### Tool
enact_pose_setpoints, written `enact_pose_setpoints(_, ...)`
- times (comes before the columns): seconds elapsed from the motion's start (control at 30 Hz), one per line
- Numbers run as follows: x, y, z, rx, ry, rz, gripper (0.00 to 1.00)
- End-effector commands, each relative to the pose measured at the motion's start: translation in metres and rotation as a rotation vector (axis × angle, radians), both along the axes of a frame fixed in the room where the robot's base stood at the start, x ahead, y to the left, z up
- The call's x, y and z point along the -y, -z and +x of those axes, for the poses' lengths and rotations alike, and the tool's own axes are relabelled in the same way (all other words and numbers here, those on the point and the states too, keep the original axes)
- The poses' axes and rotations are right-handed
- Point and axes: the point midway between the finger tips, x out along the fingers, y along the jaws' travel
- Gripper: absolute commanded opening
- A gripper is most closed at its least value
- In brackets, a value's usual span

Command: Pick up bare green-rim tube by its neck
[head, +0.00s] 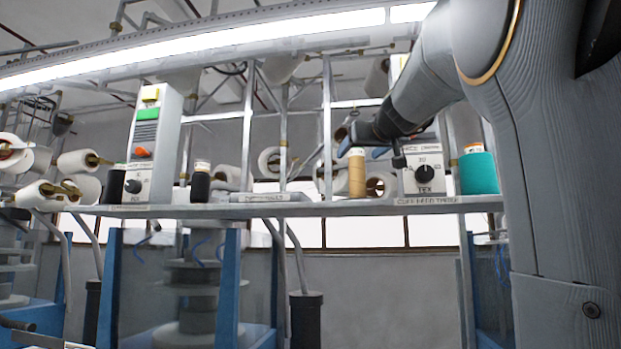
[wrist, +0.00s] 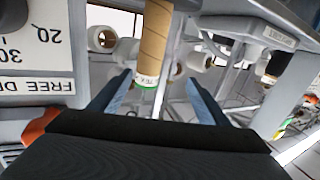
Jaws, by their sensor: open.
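The bare tan tube (head: 356,175) stands upright on the shelf in the head view, left of a dial box. In the wrist view the tube (wrist: 153,40) comes down from the top edge, and its white end with a green rim (wrist: 146,83) faces me. My gripper (wrist: 158,78) is open, with one blue finger on each side of the tube's end and visible gaps to both. In the head view my gripper (head: 362,148) is at the height of the tube's top. Whether the neck is fully between the fingers I cannot tell.
The shelf (head: 300,209) also holds a dial box (head: 424,172), a teal spool (head: 478,172), a black spool (head: 200,184) and a control box (head: 152,140). A flat pale block (head: 271,197) lies left of the tube. The dial box (wrist: 35,60) is close by in the wrist view.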

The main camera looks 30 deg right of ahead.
Motion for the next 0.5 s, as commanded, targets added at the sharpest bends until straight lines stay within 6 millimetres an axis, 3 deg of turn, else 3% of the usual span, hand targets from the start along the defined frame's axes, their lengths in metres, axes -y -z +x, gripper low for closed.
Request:
enact_pose_setpoints(0.13,0.018,-0.010,-0.002,0.029,0.028,0.044,0.70)
enact_pose_setpoints(0.5,0.029,-0.007,0.033,0.027,0.027,0.045,0.70)
